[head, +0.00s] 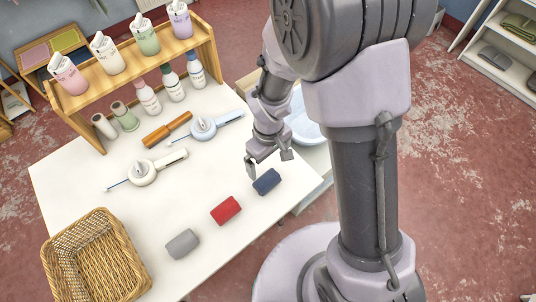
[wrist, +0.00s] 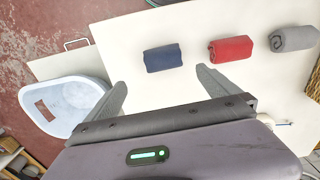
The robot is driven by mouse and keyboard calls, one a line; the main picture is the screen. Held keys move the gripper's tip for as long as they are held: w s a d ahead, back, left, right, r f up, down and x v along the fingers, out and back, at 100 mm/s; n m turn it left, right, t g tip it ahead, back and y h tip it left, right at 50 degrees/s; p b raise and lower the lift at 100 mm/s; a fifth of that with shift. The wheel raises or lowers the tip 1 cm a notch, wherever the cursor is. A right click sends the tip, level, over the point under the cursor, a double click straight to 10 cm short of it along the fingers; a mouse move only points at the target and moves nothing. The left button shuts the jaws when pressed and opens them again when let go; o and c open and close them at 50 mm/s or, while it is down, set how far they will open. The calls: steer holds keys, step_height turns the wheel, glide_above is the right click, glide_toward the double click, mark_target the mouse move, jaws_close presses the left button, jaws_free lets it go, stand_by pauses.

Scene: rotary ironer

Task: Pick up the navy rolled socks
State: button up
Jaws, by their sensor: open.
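The navy rolled socks (head: 266,182) lie on the white table near its right edge, beside the red rolled socks (head: 226,210). My gripper (head: 269,163) is above the table, just behind the navy socks in the head view, and its jaws are apart and empty. In the wrist view the navy socks (wrist: 163,58) lie beyond the two fingertips (wrist: 161,78), roughly centred between them. Nothing covers them there, and the fingers do not appear to touch them.
Grey rolled socks (head: 182,243) and a wicker basket (head: 97,262) are on the table's near left. Bottles, a wooden rack (head: 130,66) and white tools with handles (head: 143,172) stand farther back. A pale blue basin (wrist: 76,107) is beside the table.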

mark_target(267, 178)
step_height(267, 178, down, 9)
steer(key=b, duration=0.2)
steer(key=shift+r+b, duration=0.2)
steer(key=shift+b, duration=0.15)
steer(key=f+b, duration=0.2)
steer(key=f, duration=0.3)
steer(key=shift+s+a+f+b, duration=0.15)
steer(key=shift+a+f+b, duration=0.15)
steer(key=shift+b, duration=0.1)
steer(key=shift+r, duration=0.2)
steer(key=shift+c, duration=0.4)
steer(key=c, duration=1.3)
